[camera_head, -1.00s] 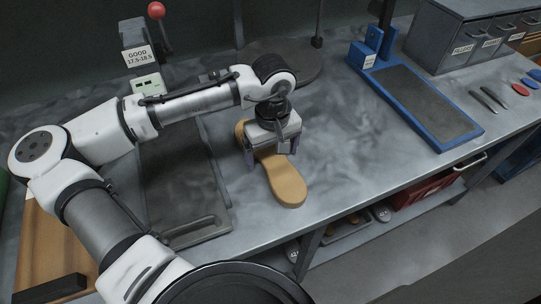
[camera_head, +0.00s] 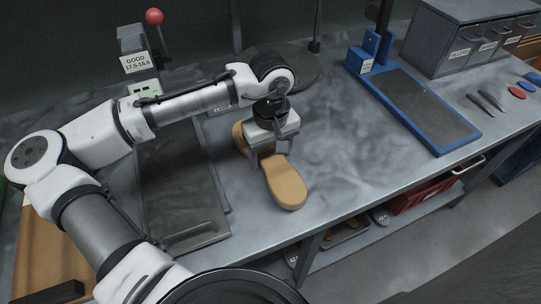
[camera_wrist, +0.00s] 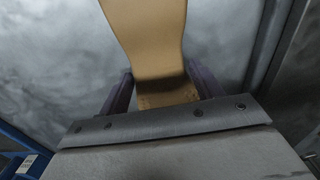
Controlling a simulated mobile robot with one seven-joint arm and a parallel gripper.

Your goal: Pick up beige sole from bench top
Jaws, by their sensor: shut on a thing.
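The beige sole (camera_head: 285,187) is on the grey metal bench top (camera_head: 345,165) in the head view, with its wide end toward the front edge. My gripper (camera_head: 270,158) is over the sole's middle and hides part of it. In the wrist view my gripper's two dark fingers (camera_wrist: 158,95) stand on either side of the sole (camera_wrist: 150,40), and the gripper is shut on it. Whether the sole is lifted off the bench cannot be told.
A dark tray (camera_head: 185,185) lies left of the sole. A blue-framed plate (camera_head: 440,135) is at the right, with grey drawers (camera_head: 462,45) behind it. A gauge with a red-knobbed lever (camera_head: 153,17) stands at the back left. The bench right of the sole is clear.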

